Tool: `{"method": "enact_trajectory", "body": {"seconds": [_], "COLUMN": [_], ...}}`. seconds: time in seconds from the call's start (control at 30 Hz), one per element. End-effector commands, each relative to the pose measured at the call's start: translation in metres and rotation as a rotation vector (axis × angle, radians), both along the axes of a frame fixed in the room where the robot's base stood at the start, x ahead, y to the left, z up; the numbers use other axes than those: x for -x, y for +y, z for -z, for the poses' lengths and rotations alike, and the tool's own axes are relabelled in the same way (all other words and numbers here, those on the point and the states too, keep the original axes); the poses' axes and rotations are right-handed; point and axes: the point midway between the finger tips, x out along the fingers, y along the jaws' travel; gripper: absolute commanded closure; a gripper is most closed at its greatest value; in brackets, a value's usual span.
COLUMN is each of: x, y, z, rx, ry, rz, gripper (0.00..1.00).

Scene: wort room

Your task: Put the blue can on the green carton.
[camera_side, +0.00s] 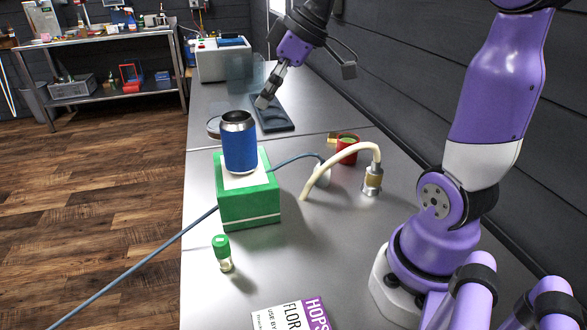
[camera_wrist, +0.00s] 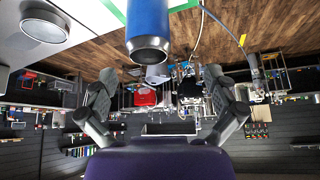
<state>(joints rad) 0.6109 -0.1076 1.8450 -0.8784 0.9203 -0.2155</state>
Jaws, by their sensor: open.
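The blue can (camera_side: 239,146) stands upright on top of the green carton (camera_side: 249,201), which rests on the steel bench. The can's silver rim faces up. My gripper (camera_side: 263,101) is behind the can and to its right, apart from it, above the dark tray. In the wrist view the blue can (camera_wrist: 148,30) shows at the top middle, beyond the spread fingers of my gripper (camera_wrist: 165,100), with nothing between them. A strip of the green carton (camera_wrist: 183,4) shows beside the can.
A blue-grey hose (camera_side: 190,225) runs across the bench past the carton. A green-capped vial (camera_side: 222,253) stands in front of it. A hops box (camera_side: 292,315) lies in front.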

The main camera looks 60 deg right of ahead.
Motion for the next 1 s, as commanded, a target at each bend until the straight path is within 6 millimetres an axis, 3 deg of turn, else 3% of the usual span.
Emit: {"method": "enact_trajectory", "body": {"seconds": [0.03, 0.17, 0.3, 0.4, 1.0], "x": [0.008, 0.043, 0.080, 0.096, 0.102], "y": [0.020, 0.052, 0.060, 0.057, 0.054], "z": [0.001, 0.019, 0.042, 0.054, 0.059], "rx": [0.004, 0.011, 0.021, 0.026, 0.030], "ry": [0.008, 0.041, 0.054, 0.058, 0.061], "rz": [0.032, 0.194, 0.345, 0.412, 0.445], "gripper": [0.00, 0.00, 0.00, 0.00, 0.00]}}
